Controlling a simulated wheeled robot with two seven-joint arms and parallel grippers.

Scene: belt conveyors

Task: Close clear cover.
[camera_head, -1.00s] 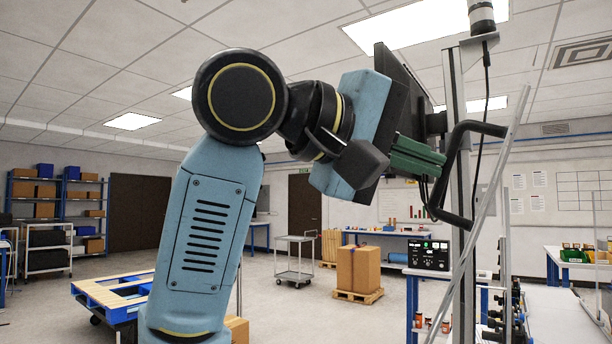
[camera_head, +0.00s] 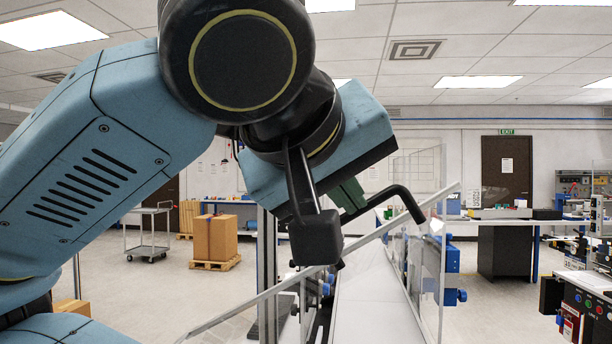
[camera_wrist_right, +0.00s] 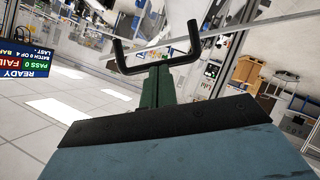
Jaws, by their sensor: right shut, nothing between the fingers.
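The clear cover (camera_head: 250,299) is a see-through panel with a pale edge, sloping up from lower left to upper right in the head view. It stands tilted above the conveyor (camera_head: 372,300). Its black bar handle (camera_head: 405,197) also shows in the right wrist view (camera_wrist_right: 156,67). My right gripper (camera_head: 349,197) has green fingers, closed together with nothing between them. In the wrist view the fingertips (camera_wrist_right: 157,74) are right at the middle of the handle bar; I cannot tell whether they touch it. My arm hides part of the cover and handle. My left gripper is out of view.
Clear upright panels (camera_head: 432,262) and blue fittings (camera_head: 449,258) line the conveyor. A metal post (camera_head: 267,270) stands at its left. A control box (camera_head: 578,310) is at the right edge. Cartons on a pallet (camera_head: 215,240) and a trolley (camera_head: 150,235) stand farther back on open floor.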

